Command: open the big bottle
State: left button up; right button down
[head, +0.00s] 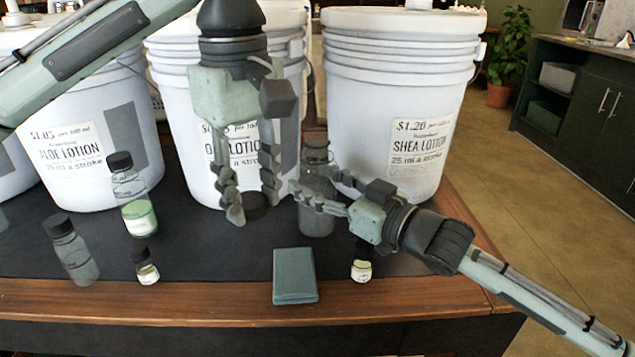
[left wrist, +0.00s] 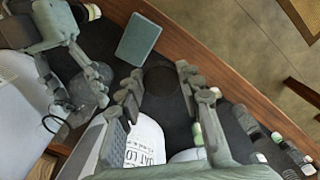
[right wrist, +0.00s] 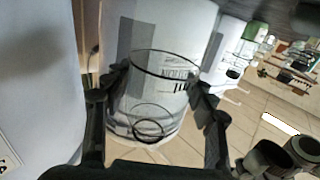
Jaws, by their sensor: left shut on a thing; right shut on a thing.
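The big bottle (head: 317,214) is clear glass and stands upright on the dark mat, in front of the gap between two buckets. My right gripper (head: 318,188) is shut around its body. The bottle also fills the middle of the right wrist view (right wrist: 155,100), between the fingers. Its neck shows no dark cap. My left gripper (head: 253,203) points down, left of the bottle, shut on a dark round cap (head: 256,206). The cap shows between its fingers in the left wrist view (left wrist: 160,79), apart from the bottle.
White lotion buckets (head: 385,110) stand behind. A green-filled bottle (head: 138,216), a dark-capped bottle (head: 75,258) and a small vial (head: 147,271) stand at left. A teal block (head: 295,275) and another vial (head: 361,270) are near the table's wooden front edge (head: 220,302).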

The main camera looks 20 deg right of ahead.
jog(key=c, duration=0.7)
grip_release()
jog(key=shift+f, duration=0.15)
jog(key=shift+o, duration=0.8)
jog(key=shift+r, duration=0.2)
jog(key=v, duration=1.2)
